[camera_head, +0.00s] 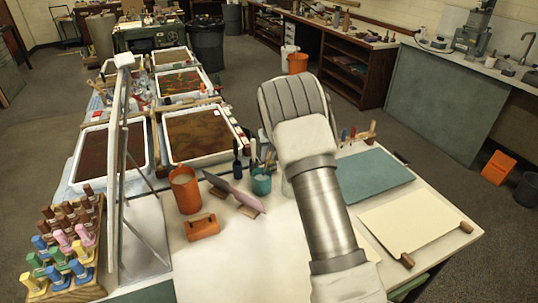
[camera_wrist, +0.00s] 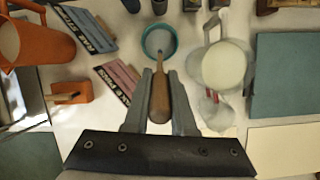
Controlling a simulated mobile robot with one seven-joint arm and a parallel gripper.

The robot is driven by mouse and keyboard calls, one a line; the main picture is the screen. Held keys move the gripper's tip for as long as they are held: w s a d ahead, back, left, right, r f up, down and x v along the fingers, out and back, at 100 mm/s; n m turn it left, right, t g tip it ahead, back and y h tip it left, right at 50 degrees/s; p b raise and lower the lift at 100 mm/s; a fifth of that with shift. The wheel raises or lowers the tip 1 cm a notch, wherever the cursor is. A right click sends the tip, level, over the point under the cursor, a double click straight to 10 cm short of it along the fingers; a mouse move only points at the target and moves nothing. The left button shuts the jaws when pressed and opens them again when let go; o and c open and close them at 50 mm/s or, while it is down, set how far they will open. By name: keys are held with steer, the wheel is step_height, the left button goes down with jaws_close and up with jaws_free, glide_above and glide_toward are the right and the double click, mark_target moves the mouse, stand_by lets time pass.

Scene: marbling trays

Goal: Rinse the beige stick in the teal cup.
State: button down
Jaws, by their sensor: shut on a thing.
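The teal cup (camera_wrist: 160,40) stands upright on the white table, with a pale inside; it also shows in the head view (camera_head: 261,183). My gripper (camera_wrist: 160,82) is shut on a brown, rounded wooden handle (camera_wrist: 160,103), which I take to be the beige stick. The stick's thin far end points at the cup and overlaps its near rim in the wrist view. I cannot tell whether its tip is inside the cup or above it. In the head view my arm and hand hide the fingers, and the stick is not clear there.
An orange jug (camera_wrist: 40,45) and a small orange block (camera_wrist: 70,92) stand left of the cup. A white pitcher (camera_wrist: 225,65) stands close on its right. A teal board (camera_head: 372,180) lies farther right. A rack of coloured bottles (camera_head: 88,288) is at the left.

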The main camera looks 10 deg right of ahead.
mark_target(265, 167)
steer(key=shift+b+x, duration=1.25)
steer(key=shift+x, duration=2.8)
steer(key=shift+p+v, duration=3.05)
steer(key=shift+v, duration=1.7)
